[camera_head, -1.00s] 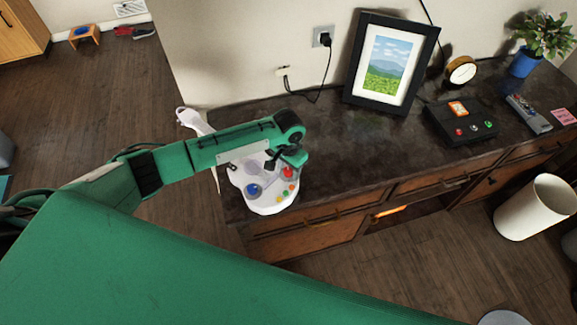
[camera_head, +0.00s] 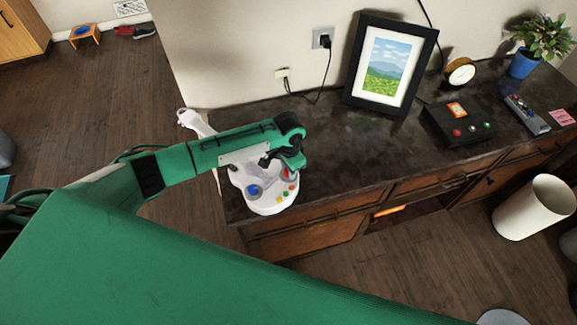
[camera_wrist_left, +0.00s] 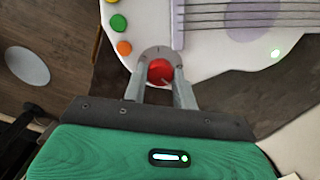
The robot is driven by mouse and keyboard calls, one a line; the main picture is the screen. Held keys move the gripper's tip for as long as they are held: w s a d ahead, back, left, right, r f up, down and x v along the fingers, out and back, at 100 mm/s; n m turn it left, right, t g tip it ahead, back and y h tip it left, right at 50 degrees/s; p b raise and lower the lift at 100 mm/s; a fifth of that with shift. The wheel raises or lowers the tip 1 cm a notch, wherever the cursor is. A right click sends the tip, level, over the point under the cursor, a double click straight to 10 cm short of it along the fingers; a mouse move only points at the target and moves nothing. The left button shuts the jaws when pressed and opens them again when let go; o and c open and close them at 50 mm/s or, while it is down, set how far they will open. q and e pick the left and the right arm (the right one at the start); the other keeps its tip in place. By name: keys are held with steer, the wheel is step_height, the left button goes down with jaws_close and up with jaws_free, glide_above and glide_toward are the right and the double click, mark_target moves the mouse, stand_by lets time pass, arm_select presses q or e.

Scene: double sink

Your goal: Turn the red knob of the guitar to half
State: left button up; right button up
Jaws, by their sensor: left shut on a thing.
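The white toy guitar (camera_head: 262,206) lies at the left end of the dark countertop, its neck pointing to the back left. Its red knob (camera_wrist_left: 161,71) sits between the two fingertips of my left gripper (camera_wrist_left: 160,80) in the left wrist view, and the fingers are shut on it. In the head view my left gripper (camera_head: 287,172) is over the guitar body and hides most of the knob. A marked grey dial plate (camera_wrist_left: 162,51) surrounds the knob, but I cannot read its setting. My right gripper is not in view.
A blue knob (camera_head: 254,191) and small coloured buttons (camera_head: 285,194) are on the guitar beside the gripper. A picture frame (camera_head: 391,63), a black box with buttons (camera_head: 459,124) and a remote (camera_head: 527,114) stand farther right. The counter (camera_head: 335,150) between is clear.

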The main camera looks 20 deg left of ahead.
arm_select(q)
steer(key=m+p, duration=0.1)
steer(key=m, duration=0.2)
steer(key=shift+r+m, duration=0.1)
steer(key=shift+m, duration=0.3)
steer(key=m+p, duration=0.1)
steer(key=m, duration=0.3)
steer(key=shift+m, duration=0.3)
steer(key=m, duration=0.4)
steer(key=shift+m, duration=2.2)
steer(key=o, duration=1)
step_height(320, 180, up, 14)
steer(key=b, duration=0.3)
steer(key=shift+b, duration=0.35)
